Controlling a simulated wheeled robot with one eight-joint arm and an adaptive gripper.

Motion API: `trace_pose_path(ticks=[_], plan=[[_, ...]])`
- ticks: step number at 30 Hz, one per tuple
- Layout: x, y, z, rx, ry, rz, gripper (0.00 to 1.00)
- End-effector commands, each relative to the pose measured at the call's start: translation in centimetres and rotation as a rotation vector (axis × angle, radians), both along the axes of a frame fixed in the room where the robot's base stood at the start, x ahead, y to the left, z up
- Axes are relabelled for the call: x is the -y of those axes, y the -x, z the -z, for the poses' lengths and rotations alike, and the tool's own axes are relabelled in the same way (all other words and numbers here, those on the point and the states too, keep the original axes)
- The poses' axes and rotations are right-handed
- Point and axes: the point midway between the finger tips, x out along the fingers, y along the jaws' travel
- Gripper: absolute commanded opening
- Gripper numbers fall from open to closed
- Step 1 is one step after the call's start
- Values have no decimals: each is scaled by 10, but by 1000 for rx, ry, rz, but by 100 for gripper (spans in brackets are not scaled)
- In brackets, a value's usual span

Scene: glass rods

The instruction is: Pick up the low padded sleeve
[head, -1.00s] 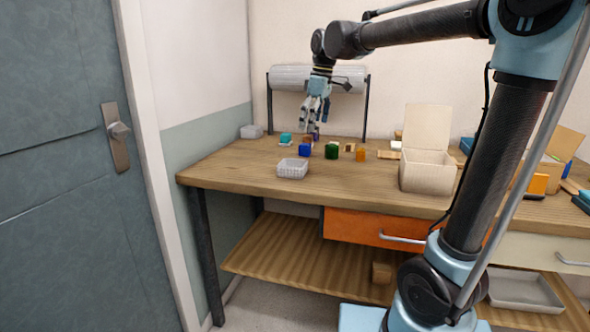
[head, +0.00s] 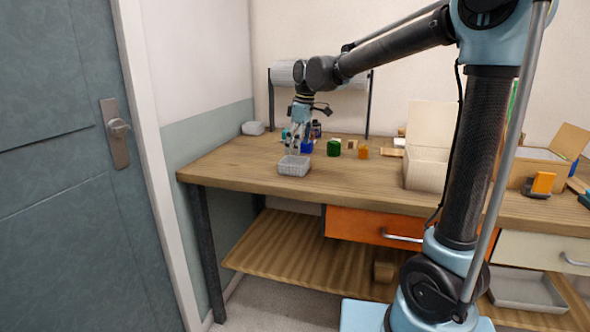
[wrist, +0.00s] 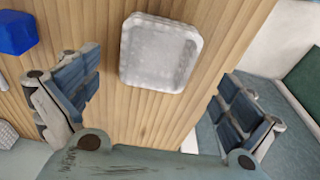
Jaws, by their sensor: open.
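In the wrist view the sleeve (wrist: 160,54) lies flat on the wood, between and just beyond my spread fingers. My gripper (head: 296,148) points down over the bench, just above and behind the sleeve in the head view. In the wrist view my gripper (wrist: 160,76) is open, with nothing between its fingers; neither finger appears to touch the sleeve.
A blue block (wrist: 16,33) lies left of the sleeve in the wrist view. Green (head: 334,147) and orange (head: 363,152) items stand right of my gripper. A pale open box (head: 426,168) stands farther right. The bench's front edge is close to the sleeve.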

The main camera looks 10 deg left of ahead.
Motion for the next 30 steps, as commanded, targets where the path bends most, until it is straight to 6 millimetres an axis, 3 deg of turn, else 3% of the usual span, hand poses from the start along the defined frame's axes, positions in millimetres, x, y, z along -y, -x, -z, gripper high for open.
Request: trace_pose_path(ticks=[8, 18, 28, 30], plan=[[-3, -1, 16, 0, 0, 0, 100], [-11, -6, 57, 0, 0, 0, 100], [-12, -6, 62, 0, 0, 0, 100], [-12, -6, 62, 0, 0, 0, 84]])
